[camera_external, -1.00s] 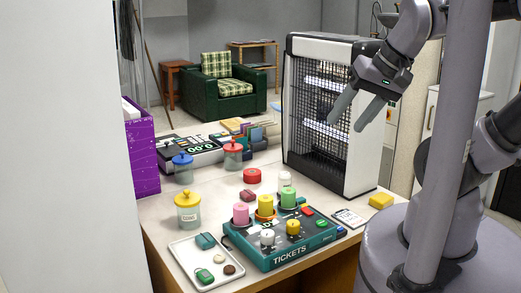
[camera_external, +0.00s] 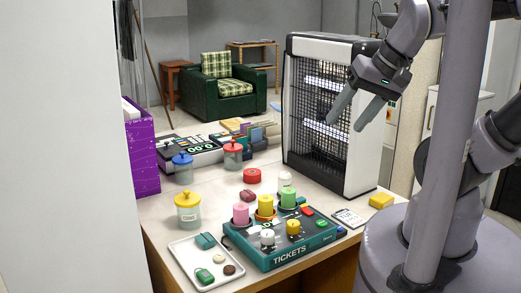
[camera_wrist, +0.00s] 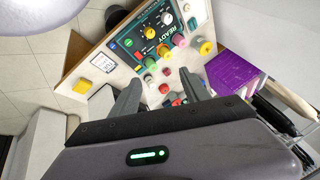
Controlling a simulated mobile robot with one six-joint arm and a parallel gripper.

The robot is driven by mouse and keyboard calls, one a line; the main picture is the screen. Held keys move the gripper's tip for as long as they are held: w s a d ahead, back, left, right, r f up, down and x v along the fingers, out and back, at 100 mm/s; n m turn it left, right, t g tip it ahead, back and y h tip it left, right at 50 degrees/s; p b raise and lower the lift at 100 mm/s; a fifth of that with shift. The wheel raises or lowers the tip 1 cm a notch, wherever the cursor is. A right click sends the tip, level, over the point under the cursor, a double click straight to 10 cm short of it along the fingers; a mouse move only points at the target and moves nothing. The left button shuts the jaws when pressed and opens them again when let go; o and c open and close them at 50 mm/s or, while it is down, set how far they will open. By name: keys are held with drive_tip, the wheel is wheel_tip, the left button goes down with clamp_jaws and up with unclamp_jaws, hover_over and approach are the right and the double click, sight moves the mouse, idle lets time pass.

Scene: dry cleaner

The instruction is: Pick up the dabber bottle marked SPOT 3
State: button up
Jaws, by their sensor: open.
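A white bottle (camera_external: 285,180) stands behind the box. I cannot read SPOT 3 on any of them. My gripper (camera_external: 344,126) is open and empty, high in front of the dark grille, well above the counter. In the wrist view its fingers (camera_wrist: 163,92) are spread, with the counter items beyond them.
A tall white-framed unit with a mesh front (camera_external: 330,115) stands at the counter's back right. Jars with yellow (camera_external: 188,212), blue (camera_external: 183,170) and red (camera_external: 233,155) lids stand left. A tray (camera_external: 190,248) lies at front left, a yellow block (camera_external: 381,201) at right.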

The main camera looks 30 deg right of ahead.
drive_tip(key=shift+o, duration=0.7)
drive_tip(key=n+g+h+p, duration=0.1)
drive_tip(key=g+h, duration=0.1)
drive_tip(key=h, duration=0.1)
hover_over(287, 175)
drive_tip(key=s+a, duration=0.1)
drive_tip(key=s, duration=0.4)
wheel_tip(287, 175, down, 17)
drive_tip(key=b+x, duration=0.1)
drive_tip(key=x, duration=0.3)
drive_tip(key=b+x, duration=0.1)
drive_tip(key=x, duration=0.3)
drive_tip(key=b+x, duration=0.2)
drive_tip(key=x, duration=0.2)
drive_tip(key=shift+w+a+f, duration=0.1)
drive_tip(key=shift+w+f, duration=0.05)
drive_tip(key=shift+w, duration=0.3)
drive_tip(key=b+x, duration=0.1)
drive_tip(key=x, duration=0.2)
drive_tip(key=b+x, duration=0.1)
drive_tip(key=x, duration=0.1)
drive_tip(key=shift+w+f, duration=0.25)
drive_tip(key=shift+w, duration=0.3)
drive_tip(key=shift+r+t, duration=0.1)
drive_tip(key=shift+t, duration=0.2)
